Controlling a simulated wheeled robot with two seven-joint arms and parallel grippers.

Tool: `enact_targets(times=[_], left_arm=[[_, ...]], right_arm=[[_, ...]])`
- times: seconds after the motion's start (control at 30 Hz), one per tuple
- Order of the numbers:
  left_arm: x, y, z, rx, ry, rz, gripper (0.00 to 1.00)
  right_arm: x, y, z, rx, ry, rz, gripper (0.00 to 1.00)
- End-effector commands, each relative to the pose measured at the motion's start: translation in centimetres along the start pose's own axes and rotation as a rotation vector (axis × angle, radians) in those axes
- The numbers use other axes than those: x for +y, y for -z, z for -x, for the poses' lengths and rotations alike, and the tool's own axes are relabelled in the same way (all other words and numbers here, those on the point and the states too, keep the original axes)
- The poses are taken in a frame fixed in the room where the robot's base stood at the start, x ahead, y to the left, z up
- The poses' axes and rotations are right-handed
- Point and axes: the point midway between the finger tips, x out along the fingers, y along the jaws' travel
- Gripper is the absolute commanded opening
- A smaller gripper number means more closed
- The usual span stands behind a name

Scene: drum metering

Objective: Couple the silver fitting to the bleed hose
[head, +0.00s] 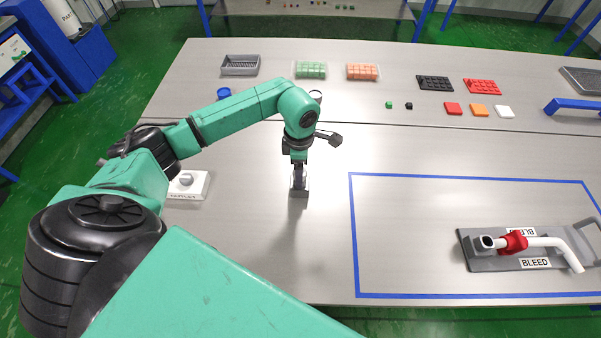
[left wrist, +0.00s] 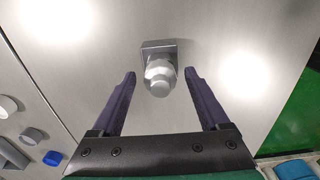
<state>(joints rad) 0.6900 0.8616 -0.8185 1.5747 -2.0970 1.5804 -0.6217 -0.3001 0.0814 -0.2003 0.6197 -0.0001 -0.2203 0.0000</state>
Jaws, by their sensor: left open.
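The silver fitting (left wrist: 160,76) stands on a small grey block (left wrist: 158,47) in the left wrist view. My left gripper (left wrist: 160,74) is open, with one finger on each side of the fitting and a visible gap on both sides. In the head view my left gripper (head: 299,176) points down over the grey block (head: 299,189) and hides most of the fitting. The bleed hose (head: 545,242) is a white bent pipe with a red collar (head: 514,241), lying on a grey plate (head: 480,263) labelled BLEED at the right. My right gripper is not in view.
A blue outline (head: 352,240) on the table surrounds much of the plate. A white labelled block with a knob (head: 188,184) stands at left. Trays and coloured blocks line the back, including a green-filled tray (head: 310,70). The table between the fitting and the plate is clear.

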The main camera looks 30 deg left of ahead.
Motion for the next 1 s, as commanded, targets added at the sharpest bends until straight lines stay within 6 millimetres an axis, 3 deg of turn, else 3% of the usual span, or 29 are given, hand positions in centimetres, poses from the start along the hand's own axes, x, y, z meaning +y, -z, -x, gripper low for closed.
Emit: enact_targets(times=[0.53, 0.57, 0.73, 0.77, 1.0], left_arm=[[-0.06, 0.01, -0.01, 0.0, 0.0, 0.0, 0.78], [-0.06, 0.01, -0.01, 0.0, 0.0, 0.0, 0.71], [-0.06, 0.0, -0.01, 0.0, 0.0, 0.0, 0.06], [-0.06, 0.01, -0.01, 0.0, 0.0, 0.0, 0.0], [-0.03, -0.02, 0.24, -0.001, -0.001, 0.0, 0.0]], right_arm=[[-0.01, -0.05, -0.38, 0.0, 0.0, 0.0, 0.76], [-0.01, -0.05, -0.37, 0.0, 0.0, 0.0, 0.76], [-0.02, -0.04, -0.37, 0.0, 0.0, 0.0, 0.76], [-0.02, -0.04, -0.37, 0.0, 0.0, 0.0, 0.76], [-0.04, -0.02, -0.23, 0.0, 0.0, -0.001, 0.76]])
